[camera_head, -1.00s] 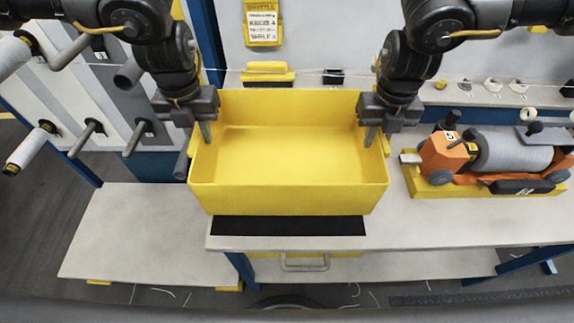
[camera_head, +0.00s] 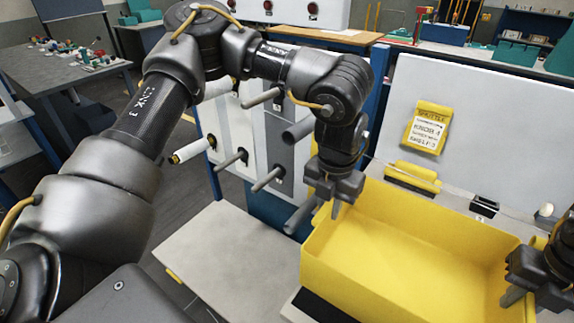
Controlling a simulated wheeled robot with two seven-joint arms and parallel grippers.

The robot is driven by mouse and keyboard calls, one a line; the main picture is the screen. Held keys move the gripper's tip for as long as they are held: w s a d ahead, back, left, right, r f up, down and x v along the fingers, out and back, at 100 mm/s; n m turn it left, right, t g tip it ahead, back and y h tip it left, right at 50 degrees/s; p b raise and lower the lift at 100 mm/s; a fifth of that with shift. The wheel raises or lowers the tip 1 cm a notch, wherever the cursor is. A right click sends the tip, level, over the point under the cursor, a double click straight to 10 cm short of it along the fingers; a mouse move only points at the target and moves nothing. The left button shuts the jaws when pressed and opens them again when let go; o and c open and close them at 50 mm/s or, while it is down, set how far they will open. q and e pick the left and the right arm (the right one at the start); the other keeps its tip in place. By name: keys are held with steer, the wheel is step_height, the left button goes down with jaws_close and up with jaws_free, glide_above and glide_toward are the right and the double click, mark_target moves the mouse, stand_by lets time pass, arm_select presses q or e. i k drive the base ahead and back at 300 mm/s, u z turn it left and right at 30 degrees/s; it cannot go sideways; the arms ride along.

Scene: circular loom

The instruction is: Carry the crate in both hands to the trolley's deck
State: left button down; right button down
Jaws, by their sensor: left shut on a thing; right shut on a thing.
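The yellow crate (camera_head: 395,270) is an open, empty box at the lower right, its right end cut off by the frame. My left gripper (camera_head: 335,208) is shut on its left end wall at the rim. My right gripper (camera_head: 520,292) is shut on its other end, partly out of the frame. The crate looks level over a black mat (camera_head: 318,306) on the pale bench; I cannot tell whether it touches. A lower pale deck (camera_head: 225,255) with a yellow corner, seemingly the trolley's, lies left of the crate and is bare.
A panel with grey pegs and a white spool (camera_head: 190,151) stands behind the deck. A board with a yellow card (camera_head: 427,127) rises behind the crate, with a yellow block (camera_head: 413,176) at its foot. A grey table (camera_head: 70,75) with small parts stands far left.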

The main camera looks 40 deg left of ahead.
mark_target(227, 275)
steer(key=k, duration=0.5)
steer(key=z, duration=2.55)
steer(key=k, duration=2.25)
steer(key=u, duration=1.3)
